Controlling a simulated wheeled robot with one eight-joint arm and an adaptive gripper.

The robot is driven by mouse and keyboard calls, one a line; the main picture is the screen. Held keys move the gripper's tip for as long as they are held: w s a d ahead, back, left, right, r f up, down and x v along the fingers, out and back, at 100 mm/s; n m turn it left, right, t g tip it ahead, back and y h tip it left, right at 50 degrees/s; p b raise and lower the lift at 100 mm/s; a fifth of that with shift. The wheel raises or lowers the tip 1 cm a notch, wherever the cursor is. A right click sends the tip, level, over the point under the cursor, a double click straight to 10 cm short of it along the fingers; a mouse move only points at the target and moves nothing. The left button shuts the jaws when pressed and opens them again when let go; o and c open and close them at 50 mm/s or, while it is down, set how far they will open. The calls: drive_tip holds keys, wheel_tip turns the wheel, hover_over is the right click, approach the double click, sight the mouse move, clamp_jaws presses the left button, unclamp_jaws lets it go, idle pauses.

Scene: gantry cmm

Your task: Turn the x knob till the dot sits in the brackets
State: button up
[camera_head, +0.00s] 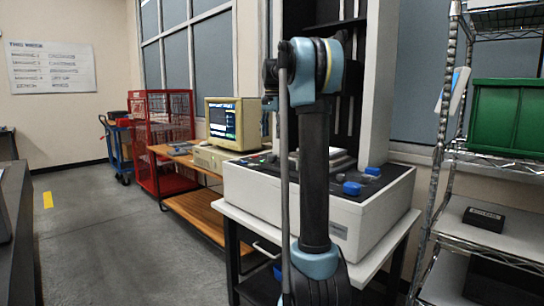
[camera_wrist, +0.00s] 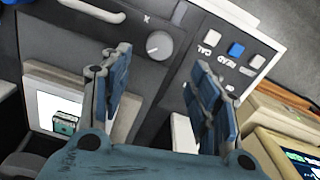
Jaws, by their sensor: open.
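The x knob (camera_wrist: 159,45) is a round grey dial with a light pointer mark, on a dark panel beside a printed X in the wrist view. My gripper (camera_wrist: 158,66) is open, its two blue fingers apart and pointing toward the knob. The knob shows between and beyond the fingertips, and I see no contact. A beige monitor (camera_head: 235,122) with a blue screen stands left of the machine in the head view. Its screen corner also shows in the wrist view (camera_wrist: 297,160). The dot and brackets are too small to make out. My arm hides the gripper and knob in the head view.
A row of buttons, one blue (camera_wrist: 236,50), lies right of the knob. The white machine (camera_head: 375,216) stands on a table. A wire shelf with a green bin (camera_head: 508,117) is close on the right.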

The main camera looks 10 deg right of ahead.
sight(272, 155)
wheel_tip(272, 155, down, 10)
drive_tip(key=shift+r, duration=0.1)
idle(0.4)
drive_tip(key=c, duration=1.1)
